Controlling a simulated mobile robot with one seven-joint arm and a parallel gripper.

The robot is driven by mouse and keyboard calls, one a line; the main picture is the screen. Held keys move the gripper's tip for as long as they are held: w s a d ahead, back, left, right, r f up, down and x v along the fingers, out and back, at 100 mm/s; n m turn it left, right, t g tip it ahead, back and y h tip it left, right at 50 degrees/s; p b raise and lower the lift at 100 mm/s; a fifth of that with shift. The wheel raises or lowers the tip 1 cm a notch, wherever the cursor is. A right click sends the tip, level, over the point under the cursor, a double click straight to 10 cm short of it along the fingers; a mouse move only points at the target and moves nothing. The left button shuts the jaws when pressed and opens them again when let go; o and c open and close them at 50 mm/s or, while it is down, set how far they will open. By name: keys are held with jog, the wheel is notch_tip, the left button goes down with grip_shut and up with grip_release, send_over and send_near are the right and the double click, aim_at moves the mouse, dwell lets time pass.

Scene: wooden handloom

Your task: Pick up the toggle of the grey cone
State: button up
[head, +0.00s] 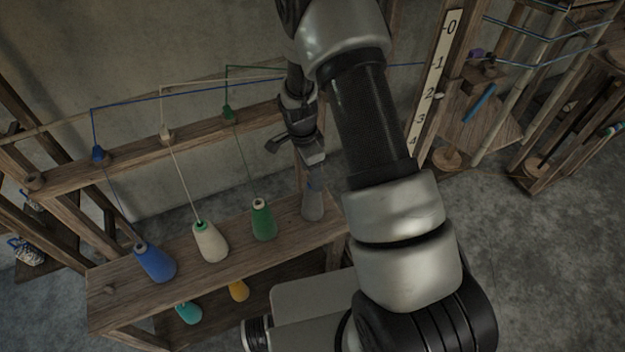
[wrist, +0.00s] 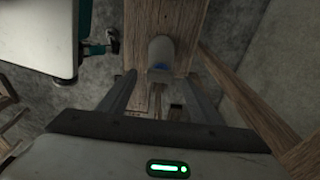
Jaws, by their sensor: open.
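The grey cone (head: 313,205) stands at the right end of the wooden shelf, partly beside my arm. In the wrist view a pale grey cone (wrist: 160,48) with a blue spot at its tip shows beyond the fingertips. My gripper (head: 294,156) is open above the grey cone, near the right end of the upper rail. Its two fingers spread apart in the wrist view (wrist: 158,82). I cannot clearly make out the grey cone's toggle; my gripper covers that part of the rail. Small shapes between the fingers are too dark to name.
A blue cone (head: 155,262), cream cone (head: 210,242) and green cone (head: 263,220) stand on the shelf (head: 118,290). Blue (head: 98,154), cream (head: 166,133) and green (head: 228,113) toggles sit along the upper rail (head: 125,150). Threads cross nearby. A numbered post (head: 434,88) stands right.

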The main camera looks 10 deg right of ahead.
jog(key=shift+d+f, duration=0.1)
jog(key=shift+f, duration=0.7)
jog(key=c, duration=1.1)
notch_tip(320, 180, up, 10)
jog(key=shift+r, duration=0.1)
